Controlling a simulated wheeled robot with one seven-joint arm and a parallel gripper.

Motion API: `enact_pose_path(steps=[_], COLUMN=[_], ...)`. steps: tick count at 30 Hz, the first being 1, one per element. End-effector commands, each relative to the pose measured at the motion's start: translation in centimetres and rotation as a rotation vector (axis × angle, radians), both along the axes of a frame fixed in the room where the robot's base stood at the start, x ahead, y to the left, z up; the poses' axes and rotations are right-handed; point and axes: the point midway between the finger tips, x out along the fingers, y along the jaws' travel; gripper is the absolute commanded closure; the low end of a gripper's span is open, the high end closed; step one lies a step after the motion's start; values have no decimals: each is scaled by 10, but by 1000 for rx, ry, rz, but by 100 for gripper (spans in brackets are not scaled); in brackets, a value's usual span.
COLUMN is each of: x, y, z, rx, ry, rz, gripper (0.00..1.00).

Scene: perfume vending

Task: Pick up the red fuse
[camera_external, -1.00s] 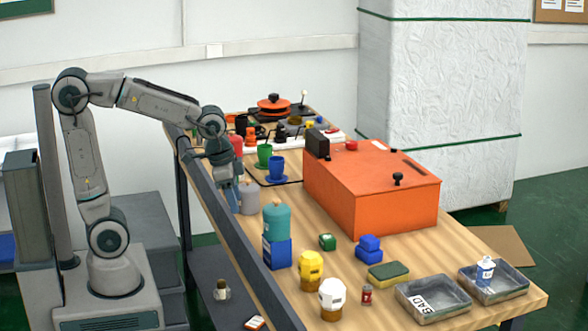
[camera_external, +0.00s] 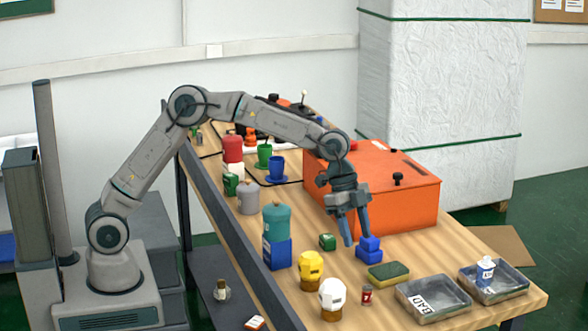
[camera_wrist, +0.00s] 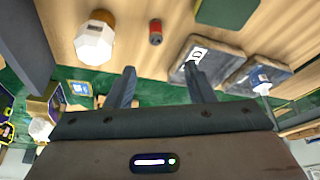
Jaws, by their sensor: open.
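The red fuse (camera_external: 367,294) is a small red cylinder with a pale band, standing on the wooden table near its front edge. In the wrist view the red fuse (camera_wrist: 156,33) lies beyond the fingertips, roughly in line with the gap between them. My gripper (camera_external: 358,240) is open and empty, pointing down above the table in front of the orange box. It is behind the fuse and apart from it. Its two fingers also show in the wrist view (camera_wrist: 160,69).
A white-headed jar (camera_external: 332,298) stands left of the fuse, with a yellow one (camera_external: 311,270) behind it. A tray marked BAD (camera_external: 462,303) is to the right. A sponge (camera_external: 388,273), blue blocks (camera_external: 369,251) and a green block (camera_external: 327,242) lie behind. The orange box (camera_external: 405,210) is large.

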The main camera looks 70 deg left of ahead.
Motion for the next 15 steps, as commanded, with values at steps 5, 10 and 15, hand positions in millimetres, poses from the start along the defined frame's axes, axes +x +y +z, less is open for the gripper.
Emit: enact_pose_path(steps=[5, 10, 15], x=[7, 10, 14], y=[-9, -21, -31], z=[-11, -40, -68], rx=[-15, -14, -13], ry=[-1, 2, 0], rz=[-21, -21, -20], gripper=[52, 52, 52])
